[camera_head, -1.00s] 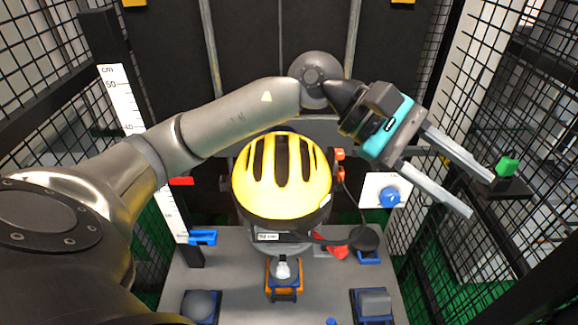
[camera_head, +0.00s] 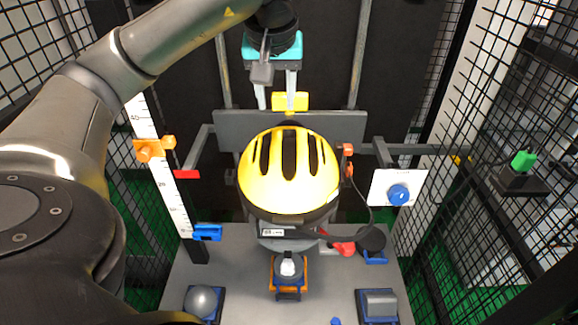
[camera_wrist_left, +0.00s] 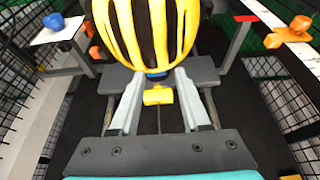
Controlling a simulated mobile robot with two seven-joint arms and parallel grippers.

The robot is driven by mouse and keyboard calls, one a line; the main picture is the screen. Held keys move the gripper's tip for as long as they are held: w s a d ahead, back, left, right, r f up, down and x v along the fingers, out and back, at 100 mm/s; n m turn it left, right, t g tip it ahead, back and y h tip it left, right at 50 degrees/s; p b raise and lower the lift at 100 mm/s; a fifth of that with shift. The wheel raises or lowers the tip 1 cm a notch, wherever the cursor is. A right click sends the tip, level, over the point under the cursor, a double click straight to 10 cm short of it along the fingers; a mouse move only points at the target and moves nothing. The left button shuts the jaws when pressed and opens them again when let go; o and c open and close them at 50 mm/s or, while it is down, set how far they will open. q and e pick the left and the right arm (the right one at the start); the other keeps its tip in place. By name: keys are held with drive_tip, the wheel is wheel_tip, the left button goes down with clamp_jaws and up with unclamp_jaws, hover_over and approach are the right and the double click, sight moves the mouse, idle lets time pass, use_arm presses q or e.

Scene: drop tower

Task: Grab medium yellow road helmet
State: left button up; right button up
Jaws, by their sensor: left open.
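The yellow road helmet (camera_head: 289,172) with dark vents sits upright on a stand in the middle of the head view. It also fills the top of the left wrist view (camera_wrist_left: 152,32). My left gripper (camera_head: 277,104) is open behind and above the helmet, its two fingers pointing down. In the left wrist view its fingers (camera_wrist_left: 153,78) reach to the helmet's near edge, with a yellow block (camera_wrist_left: 158,95) showing between them. I cannot tell whether the fingers touch the helmet. My right gripper is not in view.
A grey crossbar (camera_head: 225,130) runs behind the helmet. A height ruler (camera_head: 166,180) stands at the left and a white panel with a blue knob (camera_head: 398,194) at the right. Black mesh walls close both sides. A grey base plate (camera_head: 240,290) holds several small fixtures below.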

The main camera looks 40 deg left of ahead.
use_arm(q)
hover_over(277, 135)
drive_tip(key=s+d, duration=0.2)
wheel_tip(277, 135, down, 5)
drive_tip(key=shift+w+a+f+b, duration=0.1)
drive_tip(key=shift+w+b, duration=0.05)
drive_tip(key=shift+b, duration=0.2)
drive_tip(key=shift+b+x, duration=0.45)
drive_tip(key=shift+x, duration=2.25)
drive_tip(key=shift+a, duration=0.15)
clamp_jaws()
